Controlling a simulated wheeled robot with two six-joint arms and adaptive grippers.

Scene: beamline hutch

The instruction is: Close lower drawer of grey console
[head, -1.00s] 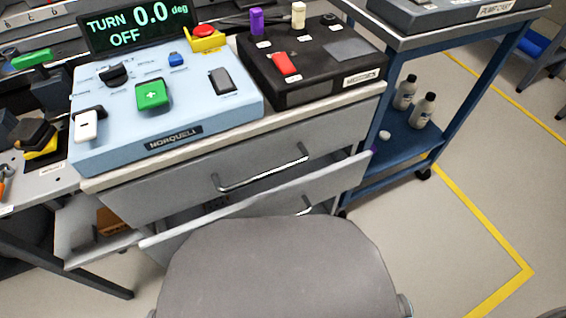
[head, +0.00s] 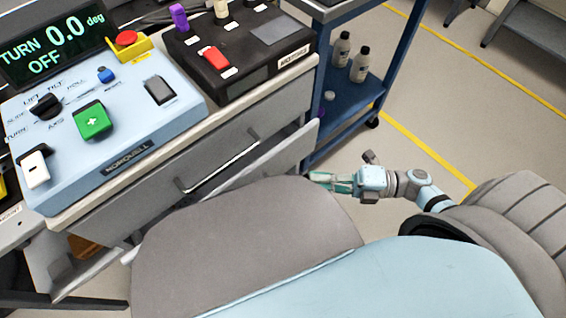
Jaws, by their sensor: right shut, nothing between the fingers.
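The grey console (head: 258,98) fills the upper left, with a pale top over grey drawers. Its upper drawer (head: 235,132) looks shut and has a long bar handle (head: 218,166). The lower drawer (head: 282,156) stands out from the console, its front edge running diagonally below the upper handle. Its lower middle is hidden behind a rounded grey part of my body. My right gripper (head: 318,180) is shut and empty, close to the right end of the lower drawer's front. I cannot tell whether it touches. My left gripper is not in view.
A light blue control box (head: 125,110) and a black box (head: 235,80) stand on the console top. A blue cart (head: 340,110) with bottles (head: 360,64) stands close by at the right. Floor beyond my right arm is open, marked by a yellow line (head: 425,145).

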